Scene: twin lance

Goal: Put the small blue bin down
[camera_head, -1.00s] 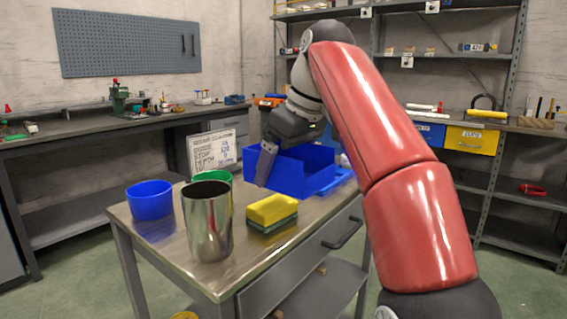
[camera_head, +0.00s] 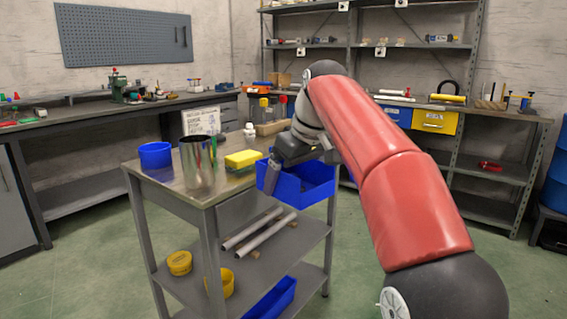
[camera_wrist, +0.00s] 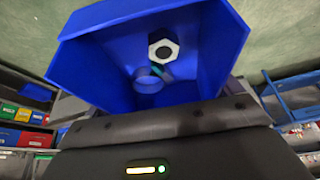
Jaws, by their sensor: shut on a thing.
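The small blue bin (camera_head: 318,190) is held by my gripper (camera_head: 270,178) at the right side of the metal cart. My gripper is shut on the bin's wall, and the fingertips are partly hidden. In the wrist view the bin (camera_wrist: 105,70) fills the upper middle, with its inside showing. A hex nut (camera_wrist: 163,50), a clear ring-like piece (camera_wrist: 148,80) and a small green piece lie in it. Green floor shows around the bin in that view. The bin overlaps the cart's right edge in the head view; I cannot tell its height against the top.
The cart top (camera_head: 180,186) carries a blue cup (camera_head: 155,155), a steel cup (camera_head: 197,165) and a yellow sponge (camera_head: 243,158). Pipes (camera_head: 265,230) and yellow containers (camera_head: 179,262) sit on its lower shelves. A workbench and shelving stand behind. Floor is open at left.

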